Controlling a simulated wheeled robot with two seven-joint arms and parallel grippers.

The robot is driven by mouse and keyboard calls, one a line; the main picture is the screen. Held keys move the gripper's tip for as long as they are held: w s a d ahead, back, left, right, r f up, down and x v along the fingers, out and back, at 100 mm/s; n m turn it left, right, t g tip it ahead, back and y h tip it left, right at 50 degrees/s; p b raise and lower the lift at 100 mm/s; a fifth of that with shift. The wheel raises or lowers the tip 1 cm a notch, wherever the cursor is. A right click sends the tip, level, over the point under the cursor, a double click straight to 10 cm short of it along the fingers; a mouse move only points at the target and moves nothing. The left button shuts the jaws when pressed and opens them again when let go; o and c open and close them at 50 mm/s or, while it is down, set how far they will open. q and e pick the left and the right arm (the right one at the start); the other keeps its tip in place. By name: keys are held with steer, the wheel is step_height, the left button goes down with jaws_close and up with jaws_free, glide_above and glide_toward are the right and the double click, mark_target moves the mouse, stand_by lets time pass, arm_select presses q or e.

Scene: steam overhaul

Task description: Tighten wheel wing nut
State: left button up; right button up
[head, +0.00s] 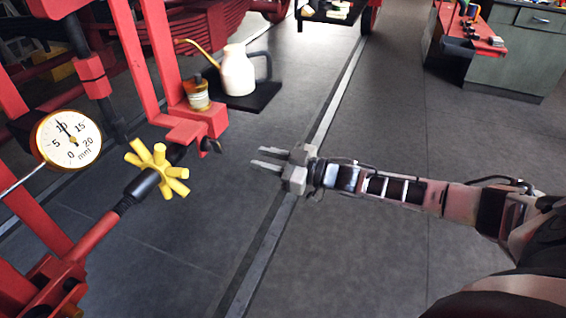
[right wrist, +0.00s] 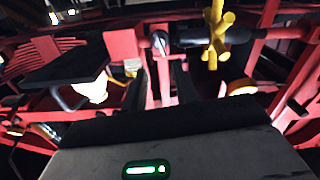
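In the right wrist view a small pale metal end (right wrist: 159,40) shows on the red bracket, probably the wing nut, beyond the fingers. The handwheel also shows there (right wrist: 216,32), to the right. My right gripper (head: 260,158) is open and empty, a short way right of the wing nut, fingers pointing towards it. Its dark fingers (right wrist: 162,85) stand apart in the right wrist view. My left gripper is not in view.
A dial gauge (head: 69,139) stands left of the handwheel. The floor (head: 345,240) is clear. A workbench (head: 515,50) stands far right.

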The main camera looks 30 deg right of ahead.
steer(key=shift+v, duration=2.2)
